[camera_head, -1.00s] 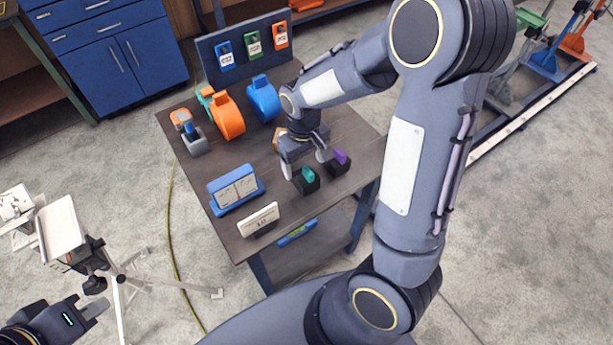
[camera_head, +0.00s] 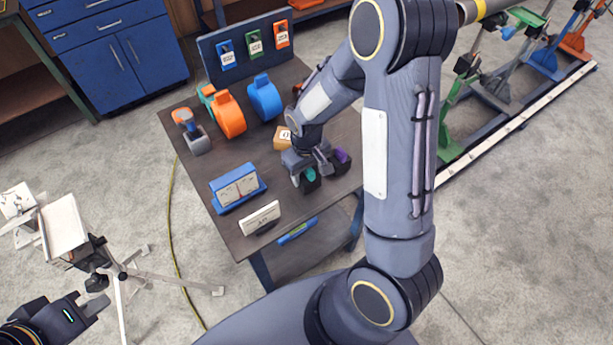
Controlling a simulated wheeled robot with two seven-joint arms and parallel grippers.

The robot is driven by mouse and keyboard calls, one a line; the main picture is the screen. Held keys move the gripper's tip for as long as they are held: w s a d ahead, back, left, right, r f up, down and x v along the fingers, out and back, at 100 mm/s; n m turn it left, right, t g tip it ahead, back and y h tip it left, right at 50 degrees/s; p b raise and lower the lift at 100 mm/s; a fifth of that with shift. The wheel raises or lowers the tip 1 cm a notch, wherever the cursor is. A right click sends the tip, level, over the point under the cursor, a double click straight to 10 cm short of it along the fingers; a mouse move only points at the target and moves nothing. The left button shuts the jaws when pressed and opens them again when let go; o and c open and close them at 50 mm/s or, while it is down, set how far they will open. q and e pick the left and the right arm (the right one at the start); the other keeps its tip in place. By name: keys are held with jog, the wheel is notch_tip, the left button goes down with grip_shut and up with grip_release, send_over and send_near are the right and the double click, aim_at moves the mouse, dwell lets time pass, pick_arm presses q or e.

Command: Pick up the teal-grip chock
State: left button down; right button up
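The teal-grip chock (camera_head: 311,175) is a dark block with a teal top, near the right edge of the work table. My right gripper (camera_head: 310,170) is low over it, with its fingers apart on either side of the teal grip. I cannot tell whether the fingers touch it, and they hide part of it. A similar dark chock with a purple grip (camera_head: 342,156) stands just to the right, close to the right finger. My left gripper (camera_head: 97,303) is at the bottom left, far from the table. Its finger opening is unclear.
The table (camera_head: 240,232) also holds a blue stand with white cards (camera_head: 237,187), a white sign (camera_head: 260,218), an orange clamp (camera_head: 229,115), a blue clamp (camera_head: 265,98) and a wooden block (camera_head: 282,138). A tripod with a tray (camera_head: 64,228) stands at the left.

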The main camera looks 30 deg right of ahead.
jog(key=c, duration=0.3)
jog(key=shift+r, duration=0.1)
jog(key=shift+w+r, duration=0.1)
jog(key=shift+r, duration=0.2)
notch_tip(320, 180, up, 2)
jog(key=shift+r, duration=0.2)
jog(key=s+a+r+b, duration=0.1)
jog(key=s+a+r, duration=0.4)
jog(key=a+r, duration=0.5)
jog(key=a, duration=0.3)
jog(key=shift+b, duration=0.3)
jog(key=shift+s, duration=0.1)
